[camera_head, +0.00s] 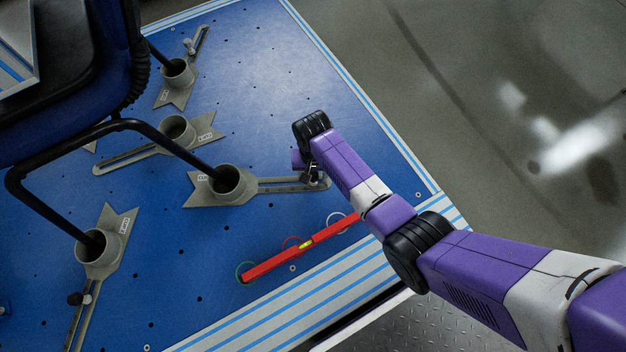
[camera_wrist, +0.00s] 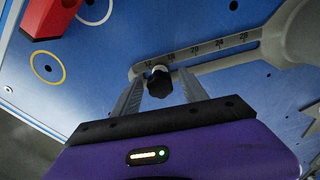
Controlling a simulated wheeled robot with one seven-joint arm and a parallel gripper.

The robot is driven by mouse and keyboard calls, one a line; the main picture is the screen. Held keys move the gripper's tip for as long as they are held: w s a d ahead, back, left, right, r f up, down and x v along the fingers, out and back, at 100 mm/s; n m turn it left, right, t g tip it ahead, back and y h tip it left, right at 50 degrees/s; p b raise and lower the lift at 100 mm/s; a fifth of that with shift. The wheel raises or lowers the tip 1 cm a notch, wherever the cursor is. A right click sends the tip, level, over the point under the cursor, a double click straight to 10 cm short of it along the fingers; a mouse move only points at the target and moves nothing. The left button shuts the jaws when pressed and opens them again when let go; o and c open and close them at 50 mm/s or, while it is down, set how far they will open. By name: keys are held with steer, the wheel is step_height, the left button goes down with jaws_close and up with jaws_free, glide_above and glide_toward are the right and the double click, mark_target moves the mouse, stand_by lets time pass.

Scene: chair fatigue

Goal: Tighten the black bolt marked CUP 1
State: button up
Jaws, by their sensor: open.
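The black bolt (camera_wrist: 158,86) is a dark lobed knob at the end of a slotted grey arm (camera_wrist: 215,50) with number marks. In the wrist view my gripper (camera_wrist: 160,77) is open, with one finger on each side of the bolt; I cannot tell whether they touch it. In the head view my gripper (camera_head: 316,177) is over the right end of the slotted arm of a grey cup (camera_head: 222,190), and the bolt is largely hidden there. The cup's label (camera_head: 203,178) starts with "CU"; its number is too small to read. A chair leg stands in this cup.
Other grey cups (camera_head: 100,252) (camera_head: 176,128) (camera_head: 178,72) with slotted arms sit on the blue plate (camera_head: 180,300). The chair's black frame (camera_head: 70,150) rises at left. A red level (camera_head: 300,248) lies below my gripper, over coloured rings. Bare plate lies above my gripper.

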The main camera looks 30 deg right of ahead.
stand_by(0.3)
steer(key=shift+n+p, duration=0.5)
steer(key=shift+n, duration=0.4)
steer(key=shift+f+n, duration=0.1)
steer(key=shift+n, duration=1)
steer(key=n+p, duration=0.1)
steer(key=n, duration=0.1)
steer(key=shift+n, duration=0.3)
steer(key=shift+n+p, duration=0.3)
steer(key=shift+n, duration=0.4)
steer(key=shift+c, duration=0.4)
